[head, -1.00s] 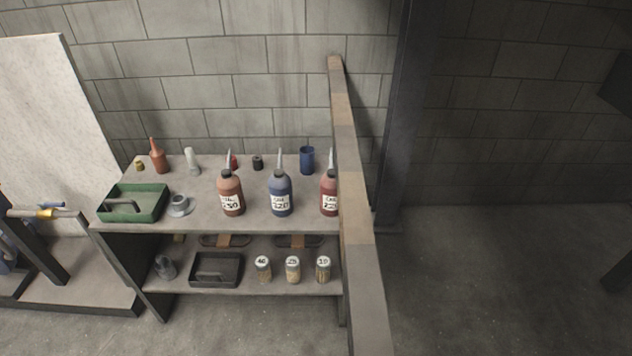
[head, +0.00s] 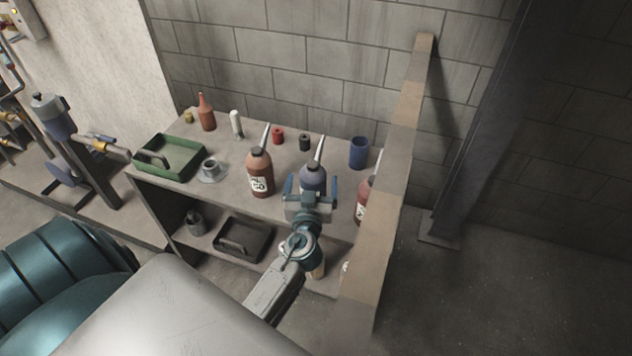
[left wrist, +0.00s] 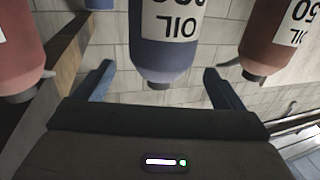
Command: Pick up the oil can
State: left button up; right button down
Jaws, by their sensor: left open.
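A blue oil can (head: 313,176) with a white label and pale spout stands upright on the shelf's top board. It also shows upside down in the left wrist view (left wrist: 166,40), with "OIL" on its label. My left gripper (head: 311,188) is open in front of it, and its lower part is hidden. In the left wrist view, the blue fingers of my left gripper (left wrist: 158,86) lie to either side of the can; I cannot tell whether they reach around it. A brown-red can (head: 259,174) and a red can (head: 362,205) flank it. My right gripper is out of view.
A slanted wooden beam (head: 391,190) crosses in front of the shelf's right end, partly covering the red can. A dark tray (head: 262,240) lies below.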

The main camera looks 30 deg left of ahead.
pick_arm(q)
jog(key=shift+w+a, duration=0.15)
jog(key=shift+w, duration=0.2)
jog(key=shift+w+a+f, duration=0.1)
jog(key=shift+w, duration=0.15)
jog(key=p+x, duration=0.1)
jog(key=x, duration=0.1)
jog(key=f+p+x, duration=0.1)
jog(key=x, duration=0.1)
jog(key=shift+a, duration=0.15)
jog(key=shift+w+a+f, duration=0.1)
jog(key=shift+w, duration=0.15)
jog(key=shift+c, duration=0.2)
jog(key=c, duration=1.1)
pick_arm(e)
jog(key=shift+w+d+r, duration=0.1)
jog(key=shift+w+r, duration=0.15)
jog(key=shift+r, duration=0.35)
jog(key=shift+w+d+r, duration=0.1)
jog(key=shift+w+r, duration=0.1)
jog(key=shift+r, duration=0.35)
